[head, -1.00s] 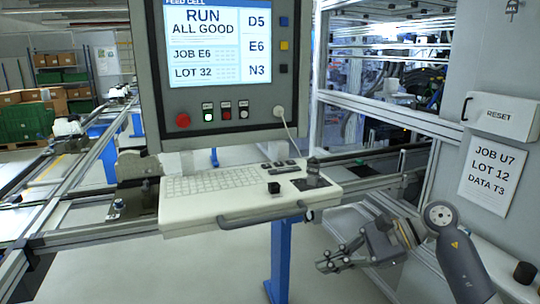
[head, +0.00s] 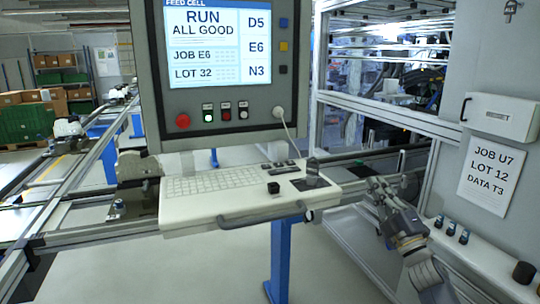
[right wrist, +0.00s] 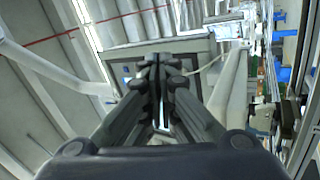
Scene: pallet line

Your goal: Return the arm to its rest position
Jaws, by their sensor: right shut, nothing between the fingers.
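My right gripper (head: 380,190) is at the lower right in the head view, in front of the open machine frame and to the right of the keyboard shelf. Its fingers point up and away. In the right wrist view the fingers of the right gripper (right wrist: 160,75) are together with nothing between them. My right arm comes up from the bottom right edge of the head view. My left gripper does not show in either view.
A control panel (head: 228,128) hangs above a keyboard shelf (head: 200,222) on a blue post (head: 280,262). A RESET box (head: 500,118) and a label sheet (head: 487,165) are on the right wall. Below them a ledge (head: 490,262) carries small blue-topped parts and a black knob (head: 523,272).

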